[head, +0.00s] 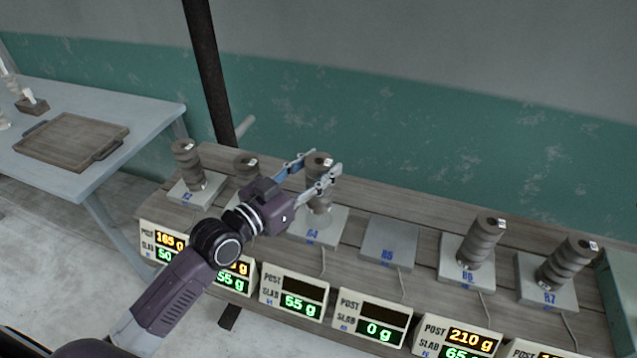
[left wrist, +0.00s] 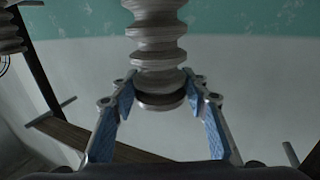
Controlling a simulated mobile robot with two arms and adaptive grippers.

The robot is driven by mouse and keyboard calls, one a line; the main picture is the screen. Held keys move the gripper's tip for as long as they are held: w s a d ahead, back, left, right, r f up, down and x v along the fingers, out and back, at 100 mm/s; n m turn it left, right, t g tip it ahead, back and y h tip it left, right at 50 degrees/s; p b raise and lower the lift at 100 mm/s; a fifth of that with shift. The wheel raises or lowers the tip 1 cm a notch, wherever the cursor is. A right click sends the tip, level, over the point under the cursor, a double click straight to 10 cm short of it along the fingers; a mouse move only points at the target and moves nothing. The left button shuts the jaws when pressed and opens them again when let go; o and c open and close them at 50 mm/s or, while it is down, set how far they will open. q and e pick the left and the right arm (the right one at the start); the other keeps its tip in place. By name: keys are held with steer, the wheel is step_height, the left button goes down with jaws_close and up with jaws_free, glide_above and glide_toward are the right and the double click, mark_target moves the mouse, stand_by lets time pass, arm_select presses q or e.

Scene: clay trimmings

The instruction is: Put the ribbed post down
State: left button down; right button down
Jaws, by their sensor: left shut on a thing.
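My left gripper (head: 318,178) is shut on a grey-brown ribbed post (head: 318,162) with a small white tag on top. The post is upright over the pale slab marked R4 (head: 328,232); its lower end is partly hidden in the head view, so I cannot tell there if it touches. In the left wrist view the ribbed post (left wrist: 156,60) stands between the blue-padded fingers (left wrist: 160,98). The slab marked R5 (head: 388,243), to the right, is bare. My right gripper is not in view.
Similar posts stand on slabs at R2 (head: 187,160), R6 (head: 482,241) and R7 (head: 567,262); another (head: 246,163) is partly behind my arm. Readouts line the bench front; the R4 (head: 293,292) and R5 (head: 370,318) post windows are dark. A wooden tray (head: 72,147) lies on the left table.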

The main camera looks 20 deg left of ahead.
mark_target(310, 186)
arm_select(q)
steer(key=shift+f, duration=0.5)
step_height(310, 186, down, 3)
steer(key=shift+r, duration=0.2)
steer(key=shift+f, duration=0.5)
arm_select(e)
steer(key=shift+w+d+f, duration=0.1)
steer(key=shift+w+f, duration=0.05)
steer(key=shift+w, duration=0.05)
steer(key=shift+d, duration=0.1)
arm_select(q)
steer(key=shift+f+b, duration=0.15)
steer(key=shift+b, duration=0.15)
steer(key=c, duration=1.2)
jaws_free()
steer(key=shift+f, duration=0.1)
steer(key=shift+o, duration=0.3)
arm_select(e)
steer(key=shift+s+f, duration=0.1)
